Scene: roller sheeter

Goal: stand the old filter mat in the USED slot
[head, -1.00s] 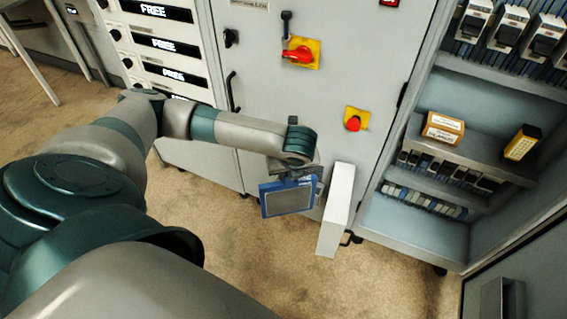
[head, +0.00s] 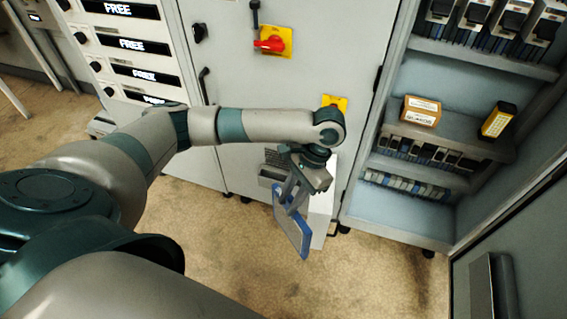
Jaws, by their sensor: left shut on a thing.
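The old filter mat (head: 291,228) is a flat panel with a blue frame, in the middle of the head view. My left gripper (head: 291,200) is shut on its upper edge and holds it tilted, in front of the cabinet. A white box-like holder (head: 321,212) stands out from the cabinet door just behind and to the right of the mat, partly hidden by my gripper. I cannot make out a USED label or slot openings. I cannot tell whether the mat touches the holder. My right gripper is not in view.
A grey cabinet door (head: 300,85) carries a red rotary switch (head: 270,44) on a yellow plate. A vent grille (head: 272,168) shows behind my arm. To the right, open shelves hold an orange-white box (head: 421,111) and a yellow-black box (head: 497,120). The floor in front is clear.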

